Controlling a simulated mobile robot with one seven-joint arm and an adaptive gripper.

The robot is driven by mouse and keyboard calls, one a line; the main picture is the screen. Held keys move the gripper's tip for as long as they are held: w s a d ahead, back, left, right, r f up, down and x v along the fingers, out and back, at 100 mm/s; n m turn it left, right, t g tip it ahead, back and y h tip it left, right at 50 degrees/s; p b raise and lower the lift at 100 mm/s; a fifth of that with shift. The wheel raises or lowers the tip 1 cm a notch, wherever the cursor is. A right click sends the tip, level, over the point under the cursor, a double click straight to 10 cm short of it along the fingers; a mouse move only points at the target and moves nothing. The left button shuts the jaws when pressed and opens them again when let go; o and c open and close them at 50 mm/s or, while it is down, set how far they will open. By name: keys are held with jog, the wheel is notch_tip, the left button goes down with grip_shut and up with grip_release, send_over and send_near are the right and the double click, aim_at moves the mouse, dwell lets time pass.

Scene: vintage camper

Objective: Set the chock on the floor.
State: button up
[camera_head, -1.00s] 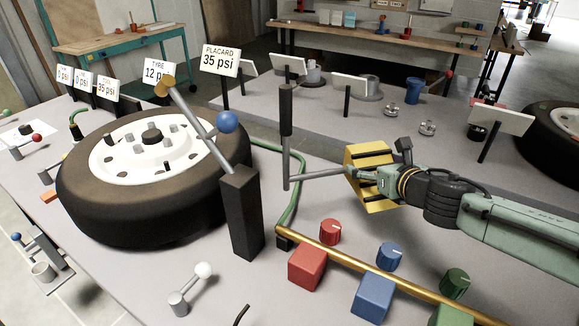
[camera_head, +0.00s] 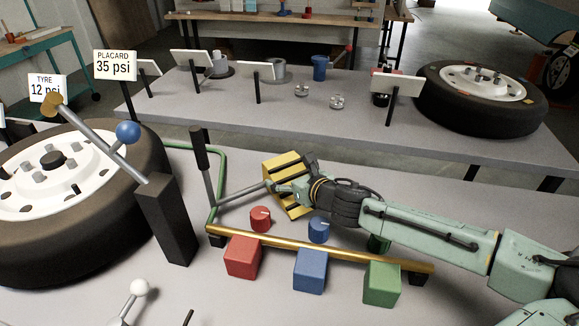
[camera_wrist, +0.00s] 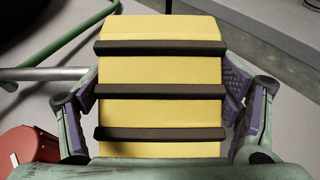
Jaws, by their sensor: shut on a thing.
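The chock is a yellow wedge with dark ribs across its face. In the head view the chock (camera_head: 284,172) is at the end of my arm, above or close to the grey bench top, right of the crank rod. In the wrist view the chock (camera_wrist: 160,70) fills the middle, with a finger on each side of it. My gripper (camera_head: 290,186) is shut on the chock; its fingers also show in the wrist view (camera_wrist: 160,120). The gripper's contact with the chock's near end is partly hidden. The floor (camera_head: 452,40) shows at the back, beyond the benches.
A tyre (camera_head: 75,240) and a black post (camera_head: 167,222) stand at left. A brass pipe (camera_head: 320,248) with red, blue and green blocks lies in front of my gripper. A second bench (camera_head: 300,120) stands behind, bearing cards, cups and another wheel (camera_head: 482,100).

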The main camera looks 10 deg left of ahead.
jog(key=shift+f, duration=0.4)
jog(key=shift+f, duration=0.1)
jog(key=o, duration=1.5)
jog(key=shift+f, duration=0.15)
jog(key=o, duration=0.4)
jog(key=shift+r, duration=0.2)
